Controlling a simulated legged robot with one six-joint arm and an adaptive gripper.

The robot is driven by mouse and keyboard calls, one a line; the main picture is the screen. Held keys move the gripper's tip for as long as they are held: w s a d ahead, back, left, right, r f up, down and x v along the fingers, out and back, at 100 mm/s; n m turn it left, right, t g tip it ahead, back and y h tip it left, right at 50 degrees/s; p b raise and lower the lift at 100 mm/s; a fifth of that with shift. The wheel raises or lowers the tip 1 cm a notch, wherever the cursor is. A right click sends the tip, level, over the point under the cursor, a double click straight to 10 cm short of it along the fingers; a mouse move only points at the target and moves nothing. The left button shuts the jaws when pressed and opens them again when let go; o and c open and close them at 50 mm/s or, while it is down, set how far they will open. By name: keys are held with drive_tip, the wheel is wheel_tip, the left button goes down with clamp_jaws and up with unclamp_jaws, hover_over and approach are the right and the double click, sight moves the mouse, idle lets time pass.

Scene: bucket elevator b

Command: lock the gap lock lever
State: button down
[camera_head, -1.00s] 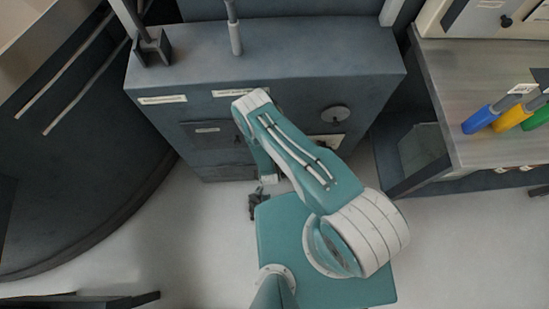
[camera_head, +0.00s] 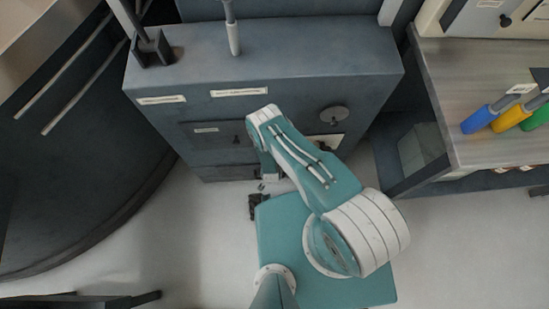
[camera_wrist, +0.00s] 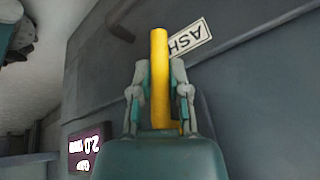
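A yellow lever (camera_wrist: 160,65) stands upright in the middle of the wrist view, in front of a dark grey panel. My gripper (camera_wrist: 160,92) has one finger on each side of it, very close to the lever's sides. Whether both fingers press on it I cannot tell. The lever's lower end is partly hidden by my gripper's body. The lever does not show there.
In the head view, a bench (camera_head: 470,80) with blue, yellow and green handles stands right. Pale floor (camera_head: 450,240) is clear.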

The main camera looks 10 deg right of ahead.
drive_tip(key=shift+a+y, duration=0.1)
drive_tip(key=shift+y, duration=0.2)
drive_tip(key=y, duration=0.2)
drive_tip(key=a+m+y, duration=0.1)
drive_tip(key=y, duration=0.1)
drive_tip(key=shift+r, duration=0.3)
drive_tip(key=shift+a+r+m+t+y, duration=0.2)
drive_tip(key=shift+a+r+m+y, duration=0.1)
drive_tip(key=shift+y, duration=0.7)
drive_tip(key=shift+a+r+m+t+y, duration=0.2)
drive_tip(key=shift+a+r+y, duration=0.1)
drive_tip(key=shift+y, duration=0.7)
drive_tip(key=shift+w, duration=0.1)
drive_tip(key=c, duration=0.9)
unclamp_jaws()
drive_tip(key=v, duration=0.7)
drive_tip(key=shift+d, duration=0.15)
